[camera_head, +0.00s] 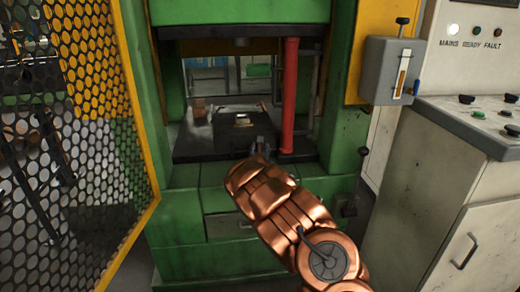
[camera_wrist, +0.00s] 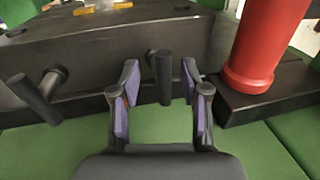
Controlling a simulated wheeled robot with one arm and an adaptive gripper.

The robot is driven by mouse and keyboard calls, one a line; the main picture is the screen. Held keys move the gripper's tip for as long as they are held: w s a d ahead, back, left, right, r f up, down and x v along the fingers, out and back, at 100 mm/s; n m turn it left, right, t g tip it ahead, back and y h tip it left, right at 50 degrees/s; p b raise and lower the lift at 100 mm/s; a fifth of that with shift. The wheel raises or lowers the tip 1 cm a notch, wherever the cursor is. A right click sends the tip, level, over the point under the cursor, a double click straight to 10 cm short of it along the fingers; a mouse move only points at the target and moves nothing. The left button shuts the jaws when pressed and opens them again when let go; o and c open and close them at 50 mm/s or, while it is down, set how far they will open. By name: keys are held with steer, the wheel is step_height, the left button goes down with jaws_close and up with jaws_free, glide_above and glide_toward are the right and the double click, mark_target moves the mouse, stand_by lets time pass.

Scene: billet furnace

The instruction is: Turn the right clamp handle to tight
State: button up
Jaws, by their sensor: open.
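The right clamp handle (camera_wrist: 164,80) is a dark lever on a round pivot at the front face of the black die block (camera_wrist: 90,50). In the wrist view it hangs nearly straight down. My gripper (camera_wrist: 161,88) is open, with one purple-padded finger on each side of this handle and a visible gap to both. The left clamp handle (camera_wrist: 36,100) sits further left and slants down to the right. In the head view my gripper (camera_head: 263,146) is at the front edge of the press bed, and I cannot make out the right handle there.
A red column (camera_wrist: 266,45) stands close to the right of my gripper, on the dark bed plate. The green press frame (camera_head: 166,120) encloses the bay. A yellow-edged mesh guard (camera_head: 90,110) is at left, and a control cabinet (camera_head: 440,200) is at right.

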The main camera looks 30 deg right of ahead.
steer(key=shift+v, duration=6)
steer(key=shift+r, duration=0.1)
